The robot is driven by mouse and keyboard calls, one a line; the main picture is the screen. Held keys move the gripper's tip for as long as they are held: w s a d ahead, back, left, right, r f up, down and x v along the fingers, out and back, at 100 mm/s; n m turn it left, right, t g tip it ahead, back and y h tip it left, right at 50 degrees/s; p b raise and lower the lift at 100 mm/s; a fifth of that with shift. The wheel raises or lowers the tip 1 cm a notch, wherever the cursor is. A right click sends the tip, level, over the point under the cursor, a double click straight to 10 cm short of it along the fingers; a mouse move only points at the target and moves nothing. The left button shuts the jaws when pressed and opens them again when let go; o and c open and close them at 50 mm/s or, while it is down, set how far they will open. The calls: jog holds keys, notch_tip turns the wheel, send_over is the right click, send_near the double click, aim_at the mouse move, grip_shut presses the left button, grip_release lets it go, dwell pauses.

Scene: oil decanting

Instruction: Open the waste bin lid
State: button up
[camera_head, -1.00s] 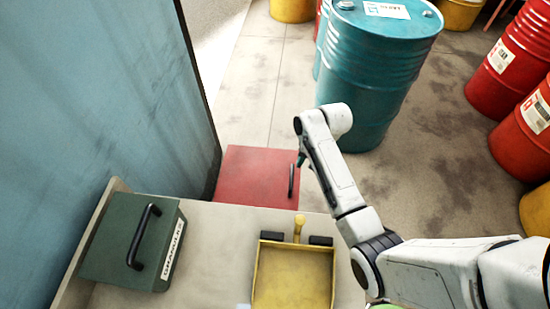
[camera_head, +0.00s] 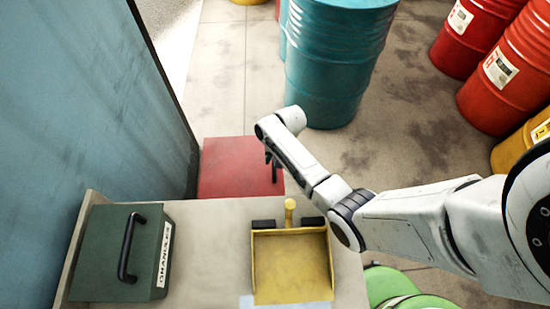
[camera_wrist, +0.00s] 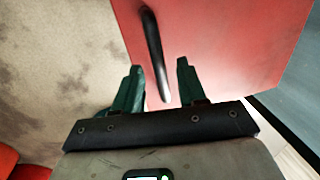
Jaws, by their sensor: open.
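The waste bin's red lid (camera_head: 228,165) lies flat and looks shut, beyond the bench in the head view. It also shows in the wrist view (camera_wrist: 225,45). Its black bar handle (camera_wrist: 153,50) stands at the lid's right edge in the head view. My gripper (camera_head: 272,160) is over that edge, close to the handle. In the wrist view my gripper (camera_wrist: 160,75) has its two green fingers apart, with the handle's near end between or just beyond them. I cannot tell whether the fingers touch it.
A bench (camera_head: 205,235) in front holds a green box (camera_head: 118,255) labelled for granules and a yellow dustpan (camera_head: 290,268). A blue wall panel (camera_head: 80,110) stands left. A teal drum (camera_head: 335,65) stands behind the bin, and red drums (camera_head: 510,75) at right. Floor right of the bin is clear.

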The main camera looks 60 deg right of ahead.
jog(key=shift+f, duration=0.1)
jog(key=shift+c, duration=0.4)
grip_shut()
